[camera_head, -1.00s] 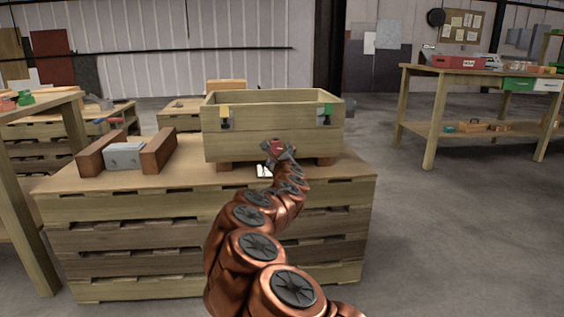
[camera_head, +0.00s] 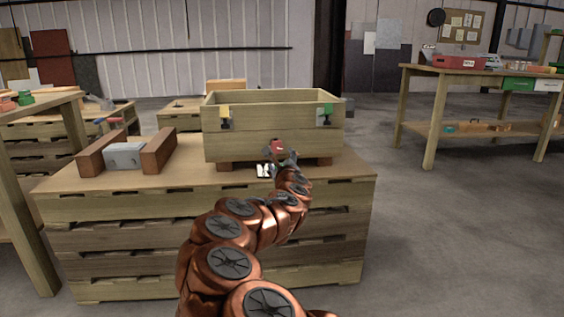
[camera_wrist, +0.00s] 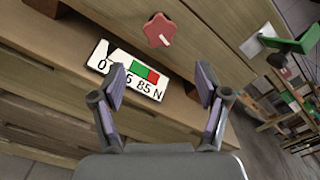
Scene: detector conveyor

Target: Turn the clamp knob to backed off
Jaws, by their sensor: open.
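The clamp knob is a red, lobed knob with a pale pointer mark (camera_wrist: 158,30) on the front of the wooden box, near the top middle of the wrist view. In the head view the red knob (camera_head: 277,146) shows just beyond my gripper. My gripper (camera_wrist: 160,88) is open and empty, with the knob ahead of its two fingertips and apart from them. A white card with black characters, a green patch and a red patch (camera_wrist: 127,69) lies below the knob, partly behind the left finger. The wooden box (camera_head: 270,118) stands on the pallet-stack bench.
The bench top (camera_head: 110,187) also bears a grey block (camera_head: 123,156) between two brown wooden blocks. Floor to the right is clear (camera_head: 450,230).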

